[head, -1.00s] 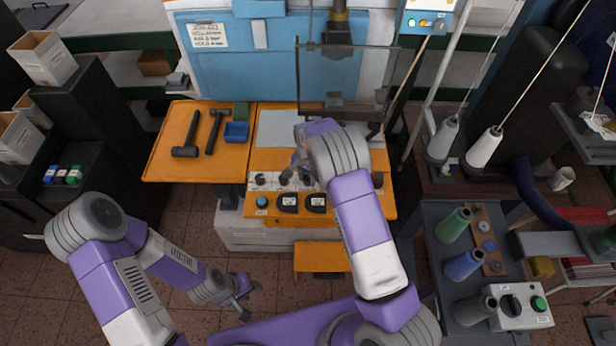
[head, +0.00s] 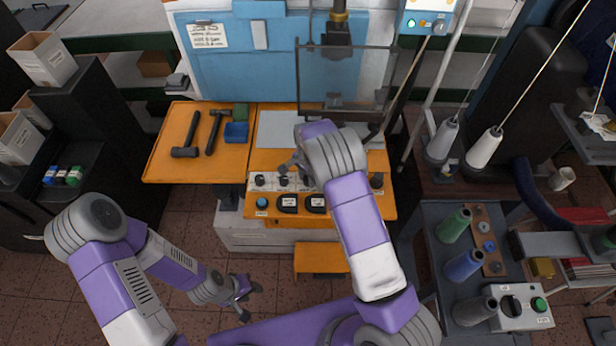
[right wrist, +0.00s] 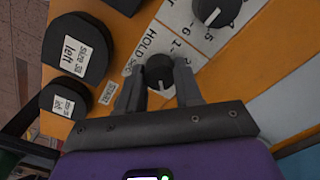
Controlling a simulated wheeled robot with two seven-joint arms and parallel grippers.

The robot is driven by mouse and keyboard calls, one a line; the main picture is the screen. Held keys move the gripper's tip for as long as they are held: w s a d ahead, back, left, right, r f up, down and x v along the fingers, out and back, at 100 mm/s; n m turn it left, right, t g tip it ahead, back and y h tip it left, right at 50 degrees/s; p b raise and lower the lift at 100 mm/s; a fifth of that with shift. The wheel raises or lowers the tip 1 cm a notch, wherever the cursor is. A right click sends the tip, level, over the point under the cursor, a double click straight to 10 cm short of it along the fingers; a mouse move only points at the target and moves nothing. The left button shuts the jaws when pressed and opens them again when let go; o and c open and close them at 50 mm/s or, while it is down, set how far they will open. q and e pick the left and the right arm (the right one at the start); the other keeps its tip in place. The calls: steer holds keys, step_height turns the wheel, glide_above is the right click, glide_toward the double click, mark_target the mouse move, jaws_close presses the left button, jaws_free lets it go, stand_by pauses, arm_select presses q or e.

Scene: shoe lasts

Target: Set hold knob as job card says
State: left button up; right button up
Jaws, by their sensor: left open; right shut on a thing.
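The hold knob (right wrist: 158,72) is small, black and round, beside a white strip reading "HOLD SEC" in the right wrist view. My right gripper (right wrist: 158,85) is shut on it, with one finger on each side. In the head view my right gripper (head: 298,170) is over the row of knobs on the orange bench front, and my wrist hides part of that row. The job card (head: 209,36) is a white sheet on the blue machine panel; its small writing is not legible. My left gripper (head: 243,292) is open and empty, low above the floor.
Another dial (right wrist: 212,10) is close beside my right gripper. A clear guard (head: 345,75) stands behind my right wrist.

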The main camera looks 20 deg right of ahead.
steer(key=o, duration=1)
steer(key=shift+o, duration=0.2)
step_height(320, 180, up, 8)
steer(key=shift+f, duration=0.15)
